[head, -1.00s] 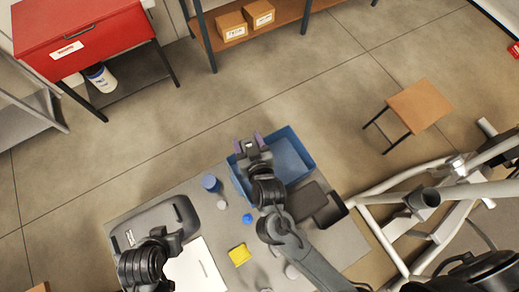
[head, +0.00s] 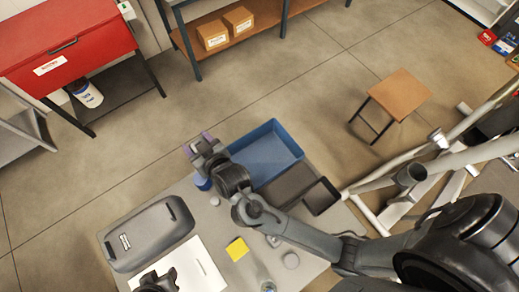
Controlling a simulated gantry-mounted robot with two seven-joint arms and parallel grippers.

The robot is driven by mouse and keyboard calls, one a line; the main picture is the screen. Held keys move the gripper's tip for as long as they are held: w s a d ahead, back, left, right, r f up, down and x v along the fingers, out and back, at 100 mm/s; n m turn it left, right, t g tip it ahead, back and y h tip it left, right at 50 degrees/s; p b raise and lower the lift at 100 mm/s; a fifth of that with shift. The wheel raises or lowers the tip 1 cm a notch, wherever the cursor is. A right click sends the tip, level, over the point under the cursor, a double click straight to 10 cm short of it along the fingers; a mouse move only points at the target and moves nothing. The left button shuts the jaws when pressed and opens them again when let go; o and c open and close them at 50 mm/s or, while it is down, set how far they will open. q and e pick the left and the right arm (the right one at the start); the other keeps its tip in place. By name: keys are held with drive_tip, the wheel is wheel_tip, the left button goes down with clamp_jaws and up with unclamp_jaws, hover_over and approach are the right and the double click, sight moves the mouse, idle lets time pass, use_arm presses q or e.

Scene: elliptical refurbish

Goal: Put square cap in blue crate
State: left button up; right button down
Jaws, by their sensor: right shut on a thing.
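The blue crate (head: 287,137) stands at the back edge of the grey table, open side up; its visible floor looks empty. My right gripper (head: 199,144), with purple fingertips, is left of the crate, beyond the table's back edge in the picture and near a blue round container (head: 203,183). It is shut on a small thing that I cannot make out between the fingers. No square cap can be clearly picked out. My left gripper (head: 158,280) is at the bottom edge, partly cut off; its fingers cannot be read.
A grey casing (head: 148,235), white sheet (head: 190,263), yellow block (head: 237,248) and white round piece (head: 215,201) lie on the table. A stool (head: 400,94) and white frame stand to the right.

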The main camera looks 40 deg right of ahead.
drive_tip(key=w+d+r+n+y+b, duration=0.1)
drive_tip(key=w+d+r+b, duration=0.15)
drive_tip(key=w, duration=0.65)
drive_tip(key=w+d+r+n+y+b, duration=0.15)
drive_tip(key=w+r+b, duration=0.25)
drive_tip(key=w, duration=0.6)
drive_tip(key=w+d+f+g+y+b, duration=0.1)
drive_tip(key=w+d+f+b, duration=0.2)
drive_tip(key=d+b, duration=0.3)
drive_tip(key=w+d+f+b, duration=0.2)
drive_tip(key=w+d+b, duration=0.1)
drive_tip(key=d+b, duration=0.35)
use_arm(q)
wheel_tip(320, 180, down, 31)
drive_tip(key=b, duration=1.1)
drive_tip(key=shift+d+r, duration=0.1)
drive_tip(key=shift+r, duration=0.1)
drive_tip(key=shift+f+b, duration=0.85)
drive_tip(key=shift+b, duration=0.05)
use_arm(e)
drive_tip(key=n+g+y, duration=0.7)
drive_tip(key=n+y, duration=0.1)
drive_tip(key=n, duration=0.2)
hover_over(239, 164)
wheel_tip(239, 164, down, 38)
use_arm(q)
drive_tip(key=shift+f+b, duration=0.6)
use_arm(e)
drive_tip(key=shift+f, duration=2.3)
